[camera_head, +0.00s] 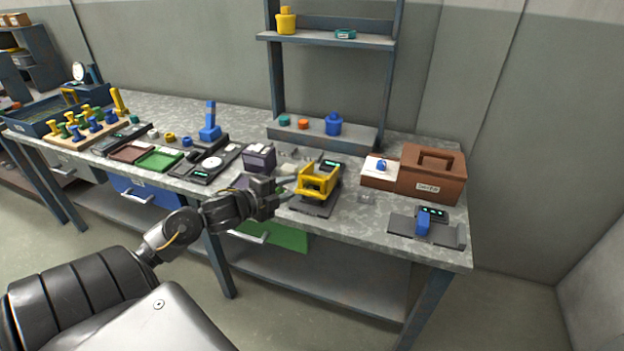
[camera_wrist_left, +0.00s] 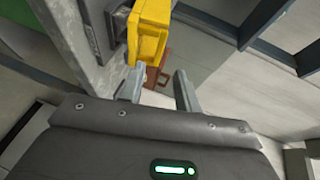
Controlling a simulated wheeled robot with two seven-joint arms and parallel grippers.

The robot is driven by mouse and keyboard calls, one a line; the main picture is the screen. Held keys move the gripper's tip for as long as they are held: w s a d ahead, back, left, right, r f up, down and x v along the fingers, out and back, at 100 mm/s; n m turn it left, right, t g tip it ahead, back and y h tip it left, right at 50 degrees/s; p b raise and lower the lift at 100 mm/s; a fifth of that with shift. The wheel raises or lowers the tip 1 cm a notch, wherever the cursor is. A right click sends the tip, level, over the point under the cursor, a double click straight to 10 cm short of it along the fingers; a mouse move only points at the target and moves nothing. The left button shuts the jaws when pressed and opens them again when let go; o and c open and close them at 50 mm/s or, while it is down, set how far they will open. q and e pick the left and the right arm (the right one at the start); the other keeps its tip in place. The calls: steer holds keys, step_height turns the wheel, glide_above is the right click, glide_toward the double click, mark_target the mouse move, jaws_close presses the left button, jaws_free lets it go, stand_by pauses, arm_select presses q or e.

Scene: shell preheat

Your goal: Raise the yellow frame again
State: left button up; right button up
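The yellow frame (camera_head: 318,180) is on a dark base plate (camera_head: 314,207) near the front edge of the workbench, right of its middle. My left gripper (camera_head: 286,187) is just left of the frame in the head view. In the left wrist view the yellow frame (camera_wrist_left: 150,32) is ahead of the fingers, up and slightly left. The left fingers (camera_wrist_left: 160,88) are apart, with nothing between them. They look clear of the frame, though the exact distance is hard to tell. My right gripper is in neither view.
A brown case (camera_head: 433,178) and a blue device on a grey plate (camera_head: 424,224) are to the right. A dark box (camera_head: 259,158) is behind my gripper. Trays and colored pegs fill the bench's left side. A shelf (camera_head: 325,39) rises behind. The floor in front is clear.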

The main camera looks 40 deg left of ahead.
mark_target(311, 179)
arm_select(q)
steer(key=x, duration=0.9)
steer(key=shift+w+p, duration=0.15)
steer(key=shift+p, duration=0.25)
steer(key=shift+w+f, duration=0.2)
steer(key=shift+w, duration=0.2)
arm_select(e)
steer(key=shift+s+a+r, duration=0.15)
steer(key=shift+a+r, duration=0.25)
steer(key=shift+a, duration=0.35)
arm_select(q)
steer(key=c, duration=0.7)
jaws_close()
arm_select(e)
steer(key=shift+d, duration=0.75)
